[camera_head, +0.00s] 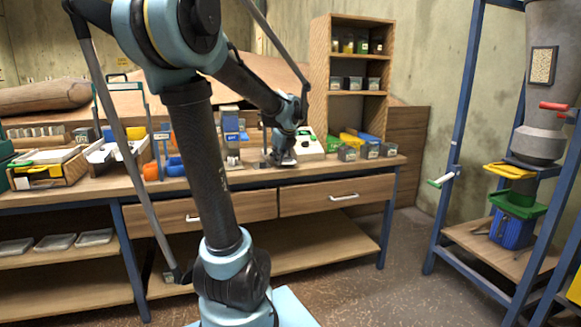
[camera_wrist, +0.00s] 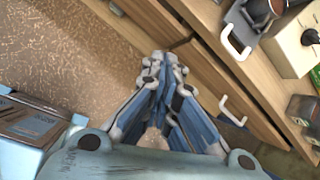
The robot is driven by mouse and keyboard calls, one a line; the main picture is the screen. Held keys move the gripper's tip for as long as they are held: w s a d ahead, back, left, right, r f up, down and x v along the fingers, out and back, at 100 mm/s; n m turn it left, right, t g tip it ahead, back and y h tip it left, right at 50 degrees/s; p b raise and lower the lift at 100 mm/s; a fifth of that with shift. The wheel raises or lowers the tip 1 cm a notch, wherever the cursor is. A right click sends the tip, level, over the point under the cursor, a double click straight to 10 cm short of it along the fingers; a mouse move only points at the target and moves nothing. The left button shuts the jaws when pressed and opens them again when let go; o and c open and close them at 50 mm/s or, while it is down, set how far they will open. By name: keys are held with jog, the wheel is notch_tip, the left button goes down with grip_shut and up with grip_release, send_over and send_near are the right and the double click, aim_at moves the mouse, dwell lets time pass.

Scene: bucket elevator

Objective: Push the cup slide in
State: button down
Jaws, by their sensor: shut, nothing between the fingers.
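A grey-and-dark sliding piece with a white loop handle (camera_wrist: 236,48) and a round part lies on the bench in the upper right of the wrist view. It looks like the cup slide, its handle at the bench's front edge; I cannot tell how far out it stands. My gripper (camera_wrist: 162,62) is shut and empty, left of and apart from this handle in the wrist view, pointing past the drawer fronts. In the head view my gripper (camera_head: 284,158) is small at the bench's front edge and hides what lies behind it.
Drawers with white handles (camera_head: 343,197) sit under the bench top (camera_head: 340,163). A white box with green (camera_head: 310,146) and several bins (camera_head: 368,150) stand right of my gripper. A blue frame (camera_head: 455,150) with a grey hopper (camera_head: 540,130) stands at right. Floor between is clear.

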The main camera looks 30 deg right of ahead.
aim_at(292, 163)
jog(key=d+r+m+h, duration=0.1)
jog(key=d+m, duration=0.5)
jog(key=d, duration=0.4)
jog(key=shift+t, duration=0.4)
jog(key=shift+w+d+r+x, duration=0.15)
jog(key=shift+w+r+x, duration=0.1)
jog(key=shift+x, duration=1.85)
jog(key=shift+w+d+r+x, duration=0.1)
jog(key=shift+w+r+x, duration=0.1)
jog(key=shift+x, duration=1.85)
jog(key=shift+w+d+r+x, duration=0.15)
jog(key=shift+w+x, duration=0.1)
jog(key=shift+x, duration=1.85)
jog(key=w+d, duration=0.1)
jog(key=w, duration=0.6)
jog(key=w+d, duration=0.1)
jog(key=w, duration=0.3)
jog(key=shift+d, duration=0.35)
jog(key=shift+s, duration=0.1)
